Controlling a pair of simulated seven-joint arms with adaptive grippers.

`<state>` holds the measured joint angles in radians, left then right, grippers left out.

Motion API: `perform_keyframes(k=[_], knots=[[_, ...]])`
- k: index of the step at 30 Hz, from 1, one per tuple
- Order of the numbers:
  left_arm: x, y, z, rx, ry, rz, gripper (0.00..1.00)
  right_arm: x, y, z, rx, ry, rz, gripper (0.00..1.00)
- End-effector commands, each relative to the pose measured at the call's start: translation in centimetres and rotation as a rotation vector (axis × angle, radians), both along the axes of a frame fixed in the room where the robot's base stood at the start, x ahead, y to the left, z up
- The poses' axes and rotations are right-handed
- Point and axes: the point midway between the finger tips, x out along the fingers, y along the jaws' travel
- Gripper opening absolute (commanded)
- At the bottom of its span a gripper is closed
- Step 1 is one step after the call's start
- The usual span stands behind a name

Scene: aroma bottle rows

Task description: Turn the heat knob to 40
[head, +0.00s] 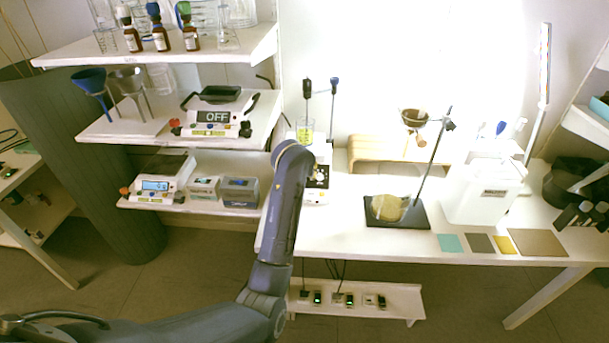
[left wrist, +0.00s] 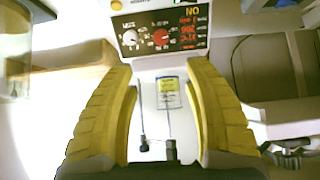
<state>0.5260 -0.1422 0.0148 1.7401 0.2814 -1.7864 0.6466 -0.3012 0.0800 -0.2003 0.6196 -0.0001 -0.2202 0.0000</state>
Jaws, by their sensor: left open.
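The hot-plate stirrer (head: 318,184) stands on the white bench in the head view, partly hidden by my left arm. In the left wrist view its dark control panel (left wrist: 165,33) is upside down at the top. The panel has a white knob (left wrist: 131,37), a red knob (left wrist: 161,37) and a lit red display (left wrist: 190,30) that shows an inverted ON and digits. The small knob labels are too blurred to read. My left gripper (left wrist: 161,78) is open, its yellow fingers spread below the panel, with nothing between the tips. My arm hides it in the head view.
A beaker (head: 305,131) of yellow liquid stands on the stirrer, with rods behind it. A wooden stand (head: 378,168) and a dark stand base (head: 412,219) are to its right.

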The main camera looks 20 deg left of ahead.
Motion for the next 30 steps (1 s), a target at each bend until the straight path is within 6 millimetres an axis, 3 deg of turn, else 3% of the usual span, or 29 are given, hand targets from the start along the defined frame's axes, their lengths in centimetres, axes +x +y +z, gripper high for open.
perform_keyframes(k=[18,30], knots=[[6.9,1.6,-7.2,0.003,0.004,0.004,0.51,0.2,0.0,0.0,0.0,-0.002,-0.001,0.44],[10.1,2.2,-10.5,0.002,0.003,0.002,0.51,0.2,0.0,0.0,0.0,-0.002,-0.001,0.44]])
